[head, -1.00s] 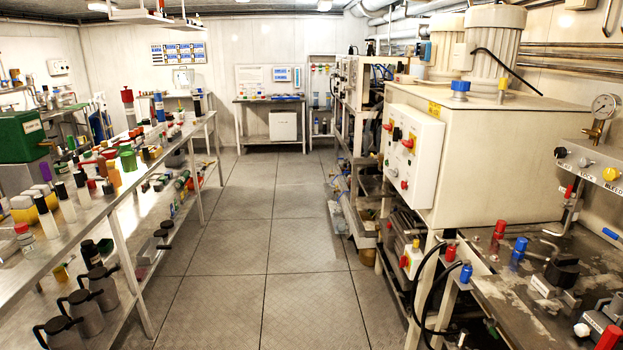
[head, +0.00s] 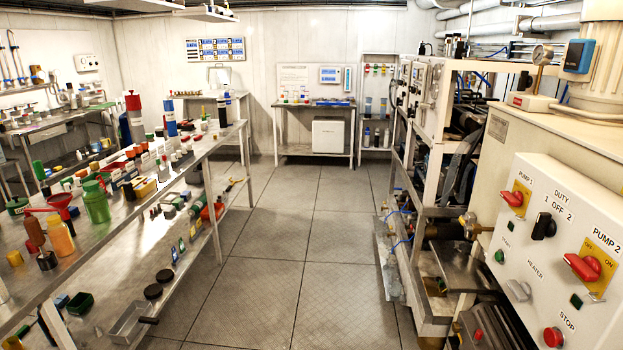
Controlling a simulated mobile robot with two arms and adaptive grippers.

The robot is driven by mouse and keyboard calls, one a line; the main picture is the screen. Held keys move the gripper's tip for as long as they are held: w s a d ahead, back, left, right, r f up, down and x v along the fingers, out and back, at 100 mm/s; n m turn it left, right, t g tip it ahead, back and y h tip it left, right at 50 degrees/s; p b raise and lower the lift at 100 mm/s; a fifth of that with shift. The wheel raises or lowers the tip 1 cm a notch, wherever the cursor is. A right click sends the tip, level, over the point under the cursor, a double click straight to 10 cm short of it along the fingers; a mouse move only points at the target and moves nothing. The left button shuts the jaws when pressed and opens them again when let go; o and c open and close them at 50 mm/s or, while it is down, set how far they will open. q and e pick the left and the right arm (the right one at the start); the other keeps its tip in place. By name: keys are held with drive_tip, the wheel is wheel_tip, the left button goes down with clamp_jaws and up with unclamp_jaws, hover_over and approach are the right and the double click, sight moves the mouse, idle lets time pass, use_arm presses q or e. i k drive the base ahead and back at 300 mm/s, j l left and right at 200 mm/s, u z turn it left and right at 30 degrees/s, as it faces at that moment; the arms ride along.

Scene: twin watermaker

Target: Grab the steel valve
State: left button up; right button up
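I cannot make out a steel valve for certain in the head view. Many small parts stand on the long metal bench (head: 150,203) at the left, too small to tell apart. A brass-coloured fitting (head: 470,226) sits on the rack at the right, beside a dark cylinder. Neither of my grippers is in view.
A tiled floor aisle (head: 290,250) runs clear down the middle. At right are a control box (head: 545,262) with red knobs and an equipment rack (head: 420,150). At the back stand a small table (head: 287,152) and a shelf (head: 377,110).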

sight(224, 196)
drive_tip(key=i+u, duration=0.15)
drive_tip(key=i, duration=0.4)
drive_tip(key=i+u, duration=0.15)
drive_tip(key=i, duration=0.4)
drive_tip(key=i+l+u, duration=0.1)
drive_tip(key=i, duration=0.5)
drive_tip(key=i+l+u, duration=0.15)
drive_tip(key=i, duration=0.4)
drive_tip(key=i+u, duration=0.2)
drive_tip(key=i, duration=0.45)
drive_tip(key=i+l+u, duration=0.25)
drive_tip(key=i, duration=0.4)
drive_tip(key=j, duration=0.1)
